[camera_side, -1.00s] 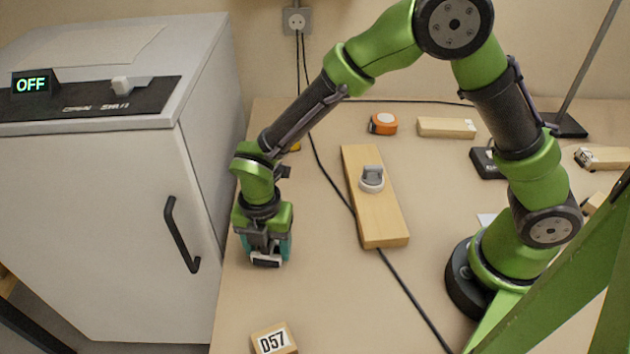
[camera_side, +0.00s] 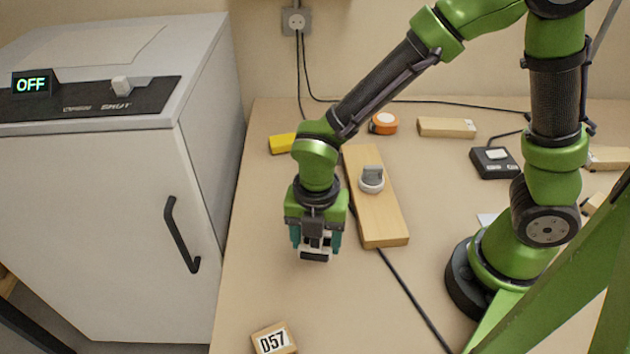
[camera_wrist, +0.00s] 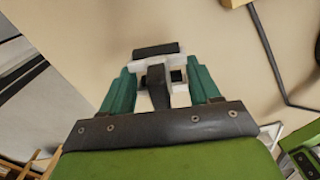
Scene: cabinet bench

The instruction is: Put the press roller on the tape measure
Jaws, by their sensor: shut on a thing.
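My gripper (camera_side: 316,243) is shut on the press roller (camera_side: 316,257) and holds it above the bench, left of the wooden board's near end. In the wrist view the press roller (camera_wrist: 155,62) shows a white frame and a dark roller, gripped between the teal fingers of my gripper (camera_wrist: 158,88). Part of it is hidden by the fingers. The tape measure (camera_side: 384,123) is orange with a pale round face. It lies at the back of the bench, behind the wooden board and well apart from my gripper.
The wooden board (camera_side: 385,218) carries a grey-and-white handled piece (camera_side: 372,180). A yellow thing (camera_side: 283,144), a wooden block (camera_side: 446,127) and a black box (camera_side: 494,162) lie around. A cable crosses the bench. A white cabinet (camera_side: 100,230) stands left.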

